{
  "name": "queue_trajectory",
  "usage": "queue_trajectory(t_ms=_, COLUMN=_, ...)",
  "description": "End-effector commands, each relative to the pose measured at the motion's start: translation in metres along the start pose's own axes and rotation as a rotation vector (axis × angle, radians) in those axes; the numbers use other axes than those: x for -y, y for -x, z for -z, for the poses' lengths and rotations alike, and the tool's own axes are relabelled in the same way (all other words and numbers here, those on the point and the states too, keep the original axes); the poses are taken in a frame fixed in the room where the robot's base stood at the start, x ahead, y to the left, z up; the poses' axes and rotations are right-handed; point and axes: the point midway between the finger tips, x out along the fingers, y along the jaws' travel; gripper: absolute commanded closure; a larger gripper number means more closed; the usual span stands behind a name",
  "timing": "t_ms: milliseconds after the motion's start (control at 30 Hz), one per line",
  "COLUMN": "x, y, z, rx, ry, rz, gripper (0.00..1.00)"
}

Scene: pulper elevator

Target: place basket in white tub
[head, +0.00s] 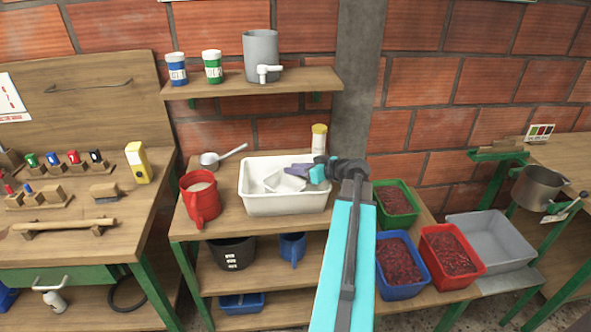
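The white tub (285,206) stands on the middle wooden table. A small pale, box-like piece (284,183), which may be the basket, sits tilted inside the tub. My gripper (300,171) reaches in from the right over the tub, with its purple and teal end at or just above the pale piece. I cannot tell if its fingers touch or hold that piece. My arm hides the tub's right end and part of the table.
A red jug (200,199) stands close left of the tub, with a metal ladle (222,156) behind it. A yellow-capped jar (319,139) stands behind the tub. Green (397,205), blue (402,268) and red (451,252) crates of dark red contents stand at right, beside an empty grey crate (490,240).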

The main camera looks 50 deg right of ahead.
Motion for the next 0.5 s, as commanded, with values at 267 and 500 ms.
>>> queue_trajectory(t_ms=267, x=0.001, y=0.001, z=0.001, rx=0.005, ry=-0.003, rz=0.002, gripper=0.79)
queue_trajectory(t_ms=500, x=0.002, y=0.005, z=0.010, rx=0.003, ry=-0.003, rz=0.001, gripper=0.79)
